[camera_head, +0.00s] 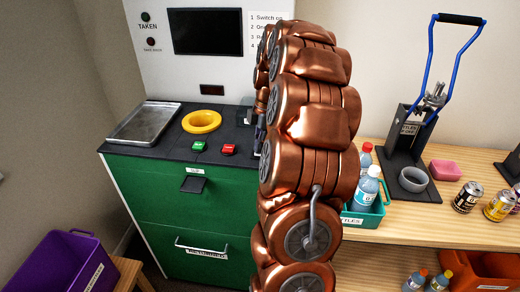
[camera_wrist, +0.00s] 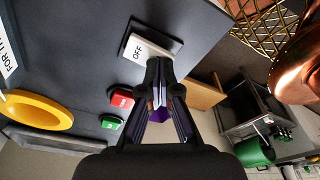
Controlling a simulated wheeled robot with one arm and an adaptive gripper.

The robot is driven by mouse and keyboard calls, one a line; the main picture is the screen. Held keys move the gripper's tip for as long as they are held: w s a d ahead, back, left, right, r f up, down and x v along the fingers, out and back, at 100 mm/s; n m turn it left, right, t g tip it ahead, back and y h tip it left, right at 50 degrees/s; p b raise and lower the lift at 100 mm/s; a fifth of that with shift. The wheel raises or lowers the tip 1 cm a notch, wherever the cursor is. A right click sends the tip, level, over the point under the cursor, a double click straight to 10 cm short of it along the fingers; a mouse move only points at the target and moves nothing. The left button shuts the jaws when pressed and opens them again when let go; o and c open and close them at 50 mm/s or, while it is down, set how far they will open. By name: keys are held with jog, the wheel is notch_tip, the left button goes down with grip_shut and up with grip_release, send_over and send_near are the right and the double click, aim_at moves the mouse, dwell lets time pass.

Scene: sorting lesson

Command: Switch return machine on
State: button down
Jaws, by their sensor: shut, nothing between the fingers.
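The return machine is a green cabinet (camera_head: 135,190) with a black top and a white back panel with a dark screen (camera_head: 205,32). In the wrist view, a white rocker switch (camera_wrist: 148,46) marked OFF sits in a dark frame on the black top. My arm hides it in the head view. My gripper (camera_wrist: 158,82) is shut and empty, its fingertips right at the switch's near edge in the picture. I cannot tell whether they touch it. In the head view my copper arm hides most of the gripper.
A yellow ring (camera_head: 202,122), green button (camera_head: 198,146), red button (camera_head: 229,149) and metal tray (camera_head: 145,123) are on the machine top. A bottle crate (camera_head: 352,219), blue-handled press (camera_head: 405,160) and cans (camera_head: 467,197) stand on the wooden table at right. A purple bin (camera_head: 62,268) stands lower left.

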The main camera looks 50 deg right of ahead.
jog(key=shift+f, duration=0.3)
jog(key=shift+r, duration=3.55)
